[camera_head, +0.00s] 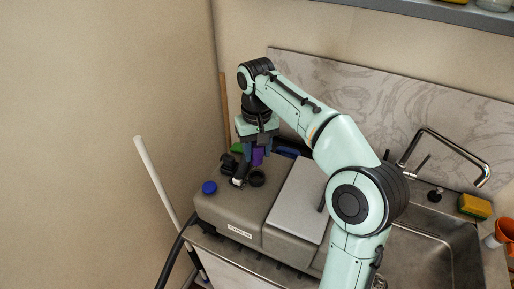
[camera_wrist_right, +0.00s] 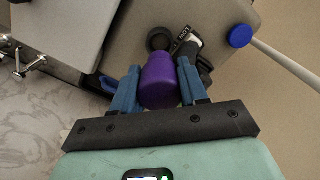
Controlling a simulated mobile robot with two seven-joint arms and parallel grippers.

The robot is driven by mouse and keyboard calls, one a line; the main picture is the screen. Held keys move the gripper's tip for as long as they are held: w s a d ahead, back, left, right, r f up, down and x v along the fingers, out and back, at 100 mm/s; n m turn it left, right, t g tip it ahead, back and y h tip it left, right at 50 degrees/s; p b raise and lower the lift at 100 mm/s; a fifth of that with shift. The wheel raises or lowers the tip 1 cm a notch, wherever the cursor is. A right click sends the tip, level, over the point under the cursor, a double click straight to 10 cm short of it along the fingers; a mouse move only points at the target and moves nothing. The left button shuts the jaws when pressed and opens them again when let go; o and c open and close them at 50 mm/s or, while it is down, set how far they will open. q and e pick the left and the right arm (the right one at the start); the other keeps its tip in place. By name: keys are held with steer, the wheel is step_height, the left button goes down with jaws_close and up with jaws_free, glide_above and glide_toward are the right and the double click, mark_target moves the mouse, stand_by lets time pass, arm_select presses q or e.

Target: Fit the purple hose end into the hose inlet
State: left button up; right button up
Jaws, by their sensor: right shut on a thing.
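The purple hose end (camera_head: 258,157) is a smooth purple piece, seen large in the right wrist view (camera_wrist_right: 159,82). My right gripper (camera_head: 257,155) is shut on it, with one blue finger on each side, and points down above the grey machine (camera_head: 233,212). A round black opening (camera_head: 257,178), which looks like the hose inlet, lies on the machine's top, just below the purple piece. It shows in the right wrist view (camera_wrist_right: 158,39) just beyond the purple piece's tip. The two look apart. My left gripper is not in view.
A black fitting with a white label (camera_wrist_right: 187,48) stands close beside the opening. A blue cap (camera_head: 209,188) sits at the machine's left. A pale pole (camera_head: 156,175) leans at the left. The sink (camera_head: 432,248) and tap (camera_head: 453,147) are at the right, with a sponge (camera_head: 475,206).

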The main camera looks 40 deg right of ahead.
mark_target(257, 162)
steer(key=shift+f, duration=0.15)
steer(key=shift+f+b, duration=1.05)
steer(key=shift+f, duration=1.3)
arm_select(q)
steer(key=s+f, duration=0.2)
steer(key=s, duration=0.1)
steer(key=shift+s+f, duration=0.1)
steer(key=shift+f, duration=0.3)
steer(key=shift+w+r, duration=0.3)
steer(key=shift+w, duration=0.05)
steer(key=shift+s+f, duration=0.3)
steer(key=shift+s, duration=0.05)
arm_select(e)
steer(key=shift+f, duration=0.9)
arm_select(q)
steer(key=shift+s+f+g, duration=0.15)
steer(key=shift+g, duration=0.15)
arm_select(e)
steer(key=shift+f, duration=0.3)
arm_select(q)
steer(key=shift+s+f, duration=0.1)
arm_select(e)
steer(key=shift+f, duration=0.25)
steer(key=shift+r, duration=0.1)
